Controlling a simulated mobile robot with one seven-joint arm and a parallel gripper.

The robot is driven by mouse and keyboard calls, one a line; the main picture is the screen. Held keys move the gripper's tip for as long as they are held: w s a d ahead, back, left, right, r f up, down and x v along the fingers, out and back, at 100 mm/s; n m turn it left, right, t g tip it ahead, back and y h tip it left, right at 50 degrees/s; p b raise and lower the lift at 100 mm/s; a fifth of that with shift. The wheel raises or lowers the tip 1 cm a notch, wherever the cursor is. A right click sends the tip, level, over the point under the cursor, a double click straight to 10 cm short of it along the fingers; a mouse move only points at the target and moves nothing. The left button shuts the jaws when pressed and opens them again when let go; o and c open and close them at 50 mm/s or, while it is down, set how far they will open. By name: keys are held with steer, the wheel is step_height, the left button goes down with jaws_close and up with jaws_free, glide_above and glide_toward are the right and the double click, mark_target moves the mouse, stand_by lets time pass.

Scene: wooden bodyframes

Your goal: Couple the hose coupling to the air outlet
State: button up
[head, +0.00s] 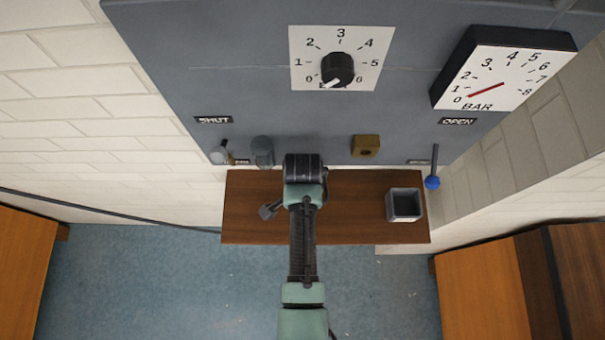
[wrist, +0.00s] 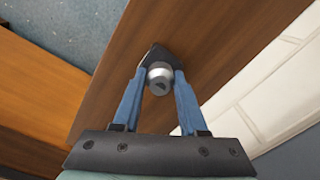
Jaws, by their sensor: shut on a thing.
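My gripper (wrist: 162,73) shows in the wrist view with its two blue fingers closed around a short grey metal cylinder, which looks like the hose coupling (wrist: 159,82). The coupling's round end with a dark opening faces the camera, and a dark part shows behind it. The wooden shelf lies beyond the fingers. A brass square fitting with a dark hole (head: 365,145) and a grey round fitting (head: 262,151) are on the grey panel's lower edge; I cannot tell which is the air outlet. Both are apart from the arm.
The panel carries a black knob (head: 337,68) on a dial and a BAR gauge (head: 500,78) reading near zero. A blue-tipped lever (head: 432,182) hangs at the right. An open grey box (head: 404,217) stands on the wooden shelf (head: 350,222). A dark hose (head: 110,212) runs in from the left.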

jaws_close()
steer(key=shift+r+p, duration=0.65)
steer(key=shift+p, duration=0.15)
stand_by(0.3)
steer(key=shift+r+p, duration=1.45)
